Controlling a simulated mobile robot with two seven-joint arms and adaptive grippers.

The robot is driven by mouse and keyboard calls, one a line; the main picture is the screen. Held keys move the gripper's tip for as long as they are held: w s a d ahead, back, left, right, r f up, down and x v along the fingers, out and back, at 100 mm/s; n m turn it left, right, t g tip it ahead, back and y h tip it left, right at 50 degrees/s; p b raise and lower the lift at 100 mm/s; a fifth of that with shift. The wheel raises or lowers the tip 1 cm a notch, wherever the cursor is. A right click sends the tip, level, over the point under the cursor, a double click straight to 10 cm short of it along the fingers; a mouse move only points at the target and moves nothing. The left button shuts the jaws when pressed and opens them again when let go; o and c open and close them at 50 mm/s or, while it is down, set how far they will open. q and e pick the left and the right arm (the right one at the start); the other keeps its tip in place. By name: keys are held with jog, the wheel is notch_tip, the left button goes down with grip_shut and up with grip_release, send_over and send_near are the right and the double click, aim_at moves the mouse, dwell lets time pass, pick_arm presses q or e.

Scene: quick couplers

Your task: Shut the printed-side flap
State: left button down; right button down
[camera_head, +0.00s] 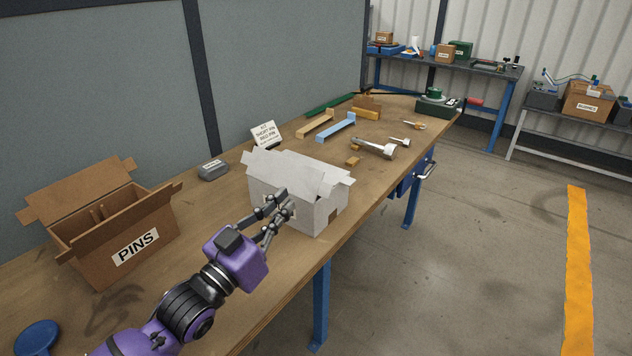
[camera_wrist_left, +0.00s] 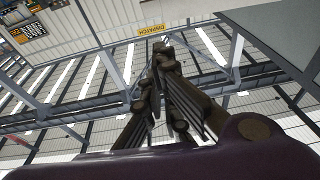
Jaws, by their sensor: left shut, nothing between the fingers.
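A white carton (camera_head: 296,207) stands on the wooden workbench. Its flaps (camera_head: 310,171) show at the top, with small end flaps sticking out at the left and right. I cannot tell which flap is on the printed side, or exactly how far each is folded. My left gripper (camera_head: 283,196) is shut and empty, in front of the carton's near side, overlapping it in the head view; I cannot tell if it touches. In the left wrist view the closed fingers (camera_wrist_left: 160,52) point up against the roof, and the carton does not show. My right gripper is not in view.
An open brown PINS box (camera_head: 120,240) stands to the left. A grey block (camera_head: 213,170) and a white sign card (camera_head: 265,134) are behind the carton. Metal parts (camera_head: 375,148) and a blue bracket (camera_head: 336,128) lie farther along the bench (camera_head: 215,215).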

pick_arm(q)
jog(key=f+x, duration=0.2)
jog(key=x, duration=0.8)
jog(key=shift+w+d+f+p, duration=0.25)
jog(key=shift+w+d+p, duration=0.15)
jog(key=shift+d, duration=0.1)
